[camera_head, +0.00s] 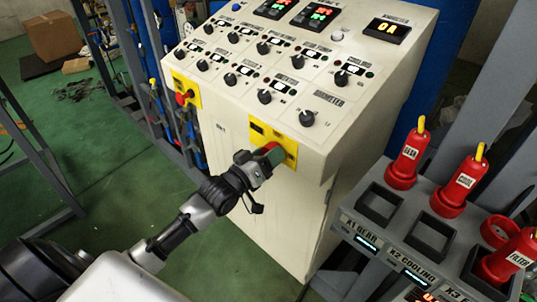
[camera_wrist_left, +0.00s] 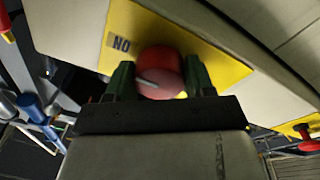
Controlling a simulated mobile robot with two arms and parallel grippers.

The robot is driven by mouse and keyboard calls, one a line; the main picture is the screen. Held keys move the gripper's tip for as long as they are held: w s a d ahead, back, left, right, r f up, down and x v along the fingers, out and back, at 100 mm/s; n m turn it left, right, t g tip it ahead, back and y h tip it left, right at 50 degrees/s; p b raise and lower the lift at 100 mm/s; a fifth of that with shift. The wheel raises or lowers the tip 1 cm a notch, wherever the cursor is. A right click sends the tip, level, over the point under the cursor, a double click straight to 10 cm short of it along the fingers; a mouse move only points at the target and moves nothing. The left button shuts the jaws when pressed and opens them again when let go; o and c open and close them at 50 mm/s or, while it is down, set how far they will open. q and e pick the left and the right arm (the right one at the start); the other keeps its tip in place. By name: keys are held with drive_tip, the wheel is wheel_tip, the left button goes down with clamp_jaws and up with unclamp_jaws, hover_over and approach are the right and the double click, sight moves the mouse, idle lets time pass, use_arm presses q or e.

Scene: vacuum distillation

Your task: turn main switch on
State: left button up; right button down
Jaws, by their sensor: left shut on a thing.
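The main switch is a red knob (camera_head: 268,147) on a yellow plate (camera_head: 287,140) at the lower front of the white control cabinet. My left gripper (camera_head: 266,158) reaches it from the lower left and is shut on it. In the left wrist view, the red knob (camera_wrist_left: 160,70) sits between the two green fingers of the gripper (camera_wrist_left: 160,82). A small grey mark shows on the knob's face. The plate's label, reading "ON", appears upside down beside the knob. The fingers and wrist hide part of the knob in the head view. My right gripper is not in view.
The cabinet's sloped panel (camera_head: 330,62) carries several black dials and lit displays. A red button (camera_head: 184,97) on another yellow plate is at its left. Several red labelled handles (camera_head: 408,155) stand near a grey rack at right. Green floor (camera_head: 100,185) is open at left.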

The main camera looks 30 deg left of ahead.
use_arm(q)
drive_tip(key=shift+f, duration=0.1)
drive_tip(key=o, duration=0.9)
drive_tip(key=shift+s, duration=0.1)
drive_tip(key=b+v, duration=0.3)
drive_tip(key=v, duration=0.7)
drive_tip(key=shift+s+a, duration=0.1)
drive_tip(key=shift+s, duration=0.2)
